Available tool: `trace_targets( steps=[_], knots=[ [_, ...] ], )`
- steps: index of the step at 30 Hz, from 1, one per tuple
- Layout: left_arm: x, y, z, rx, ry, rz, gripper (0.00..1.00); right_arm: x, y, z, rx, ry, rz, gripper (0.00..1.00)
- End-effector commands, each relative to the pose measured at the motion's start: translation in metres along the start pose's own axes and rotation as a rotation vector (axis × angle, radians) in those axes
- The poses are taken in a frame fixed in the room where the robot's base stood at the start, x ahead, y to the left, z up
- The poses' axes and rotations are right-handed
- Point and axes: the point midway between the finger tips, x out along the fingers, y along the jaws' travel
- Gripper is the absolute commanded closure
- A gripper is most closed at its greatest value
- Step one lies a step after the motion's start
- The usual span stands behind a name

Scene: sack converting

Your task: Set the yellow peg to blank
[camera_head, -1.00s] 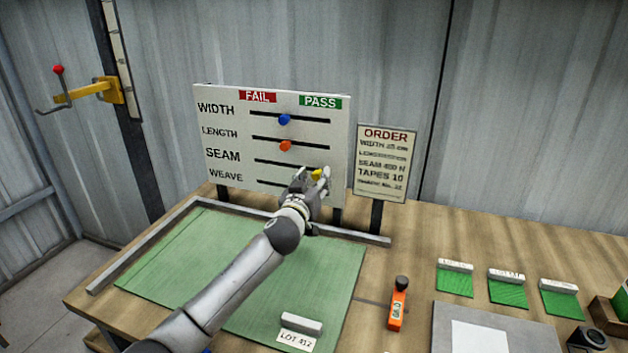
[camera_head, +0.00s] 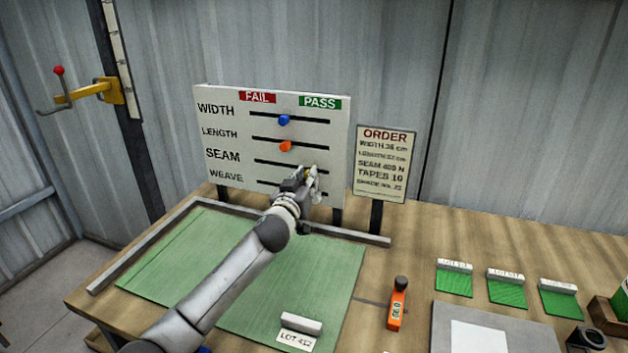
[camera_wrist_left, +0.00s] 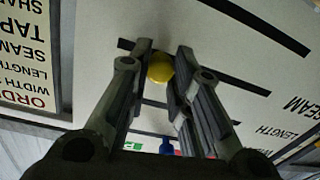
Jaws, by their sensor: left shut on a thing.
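The white board (camera_head: 225,98) has FAIL and PASS headings and slots for WIDTH, LENGTH, SEAM and WEAVE. My left gripper (camera_head: 306,178) is at the SEAM slot, shut on the yellow peg (camera_wrist_left: 160,68). In the left wrist view its fingers (camera_wrist_left: 158,72) lie on both sides of the peg, which sits on a dark slot. In the head view the gripper mostly hides the yellow peg. The blue peg (camera_head: 284,120) is near the middle of the WIDTH slot. The orange peg (camera_head: 285,146) is near the middle of the LENGTH slot. My right gripper is out of view.
An ORDER sign (camera_head: 384,165) stands just right of the board. A green mat (camera_head: 320,275) with a LOT 412 tag (camera_head: 297,340) lies in front. An orange tester (camera_head: 397,305) and several green samples (camera_head: 507,292) lie at the right.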

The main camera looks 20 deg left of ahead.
Motion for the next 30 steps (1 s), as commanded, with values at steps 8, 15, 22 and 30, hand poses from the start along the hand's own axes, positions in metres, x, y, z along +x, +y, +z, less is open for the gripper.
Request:
trace_targets(
  steps=[8,15,22,30],
  knots=[
    [0.002,-0.058,-0.010,0.002,-0.001,-0.006,1.00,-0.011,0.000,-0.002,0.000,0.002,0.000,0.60],
    [0.003,-0.063,-0.010,0.001,0.001,-0.003,1.00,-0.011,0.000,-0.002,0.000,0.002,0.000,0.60],
    [0.003,-0.062,-0.010,0.001,0.001,-0.003,0.68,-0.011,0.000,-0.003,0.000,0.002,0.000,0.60],
    [0.003,-0.062,-0.011,0.001,0.002,-0.003,0.56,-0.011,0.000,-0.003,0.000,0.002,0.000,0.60]
  ],
)
